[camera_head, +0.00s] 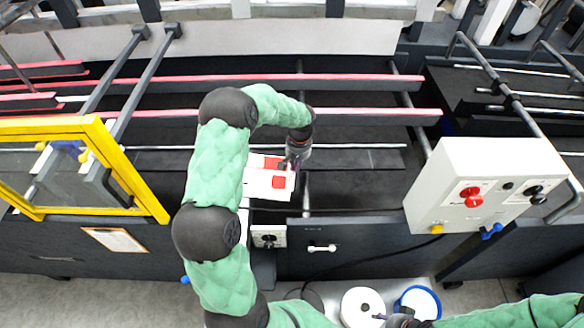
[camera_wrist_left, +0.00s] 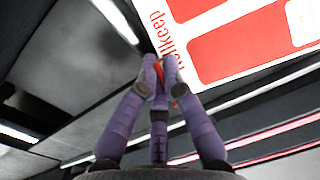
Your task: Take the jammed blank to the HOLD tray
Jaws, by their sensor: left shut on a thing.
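The blank (camera_head: 258,190) is a flat white carton with red panels, over the dark machine bed in the head view. My left gripper (camera_head: 292,166) is at its right edge. In the left wrist view the blank (camera_wrist_left: 240,62) fills the upper right, with red panels and red lettering. There the purple fingers of my left gripper (camera_wrist_left: 160,80) are closed together at its corner and hold it. My right gripper (camera_head: 395,320) is at the bottom edge of the head view, partly cut off, its fingers unclear. I cannot make out a HOLD tray.
A yellow-framed guard (camera_head: 92,126) stands at left. A pale control box (camera_head: 440,190) with a red knob stands at right. Red-edged rails (camera_head: 360,78) and dark bars cross the bed. A white round container (camera_head: 362,306) and a blue-rimmed one (camera_head: 418,302) are below.

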